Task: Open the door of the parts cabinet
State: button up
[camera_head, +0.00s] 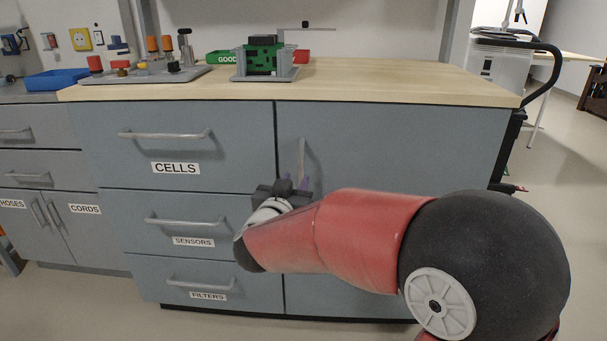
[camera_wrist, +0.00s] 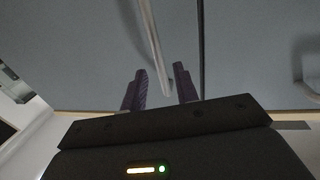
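The cabinet door (camera_head: 410,150) is a plain grey-blue panel right of the drawers, and it looks closed. Its upright metal bar handle (camera_head: 302,158) is near the door's left edge. My gripper (camera_head: 293,184) is at the lower part of this handle. In the wrist view the handle (camera_wrist: 152,40) runs down between my two purple fingers (camera_wrist: 162,82), with visible gaps on the sides. The fingers are apart, and I cannot tell whether either touches the bar. My arm hides the lower part of the door in the head view.
Drawers labelled CELLS (camera_head: 175,168), SENSORS (camera_head: 192,241) and FILTERS (camera_head: 208,296) have protruding handles left of the door. The wooden worktop (camera_head: 400,85) above carries a green device (camera_head: 262,58) and bins. Open floor (camera_head: 560,220) lies to the right.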

aim_at(300, 173)
jog(key=x, duration=0.5)
jog(key=shift+w, duration=0.15)
grip_shut()
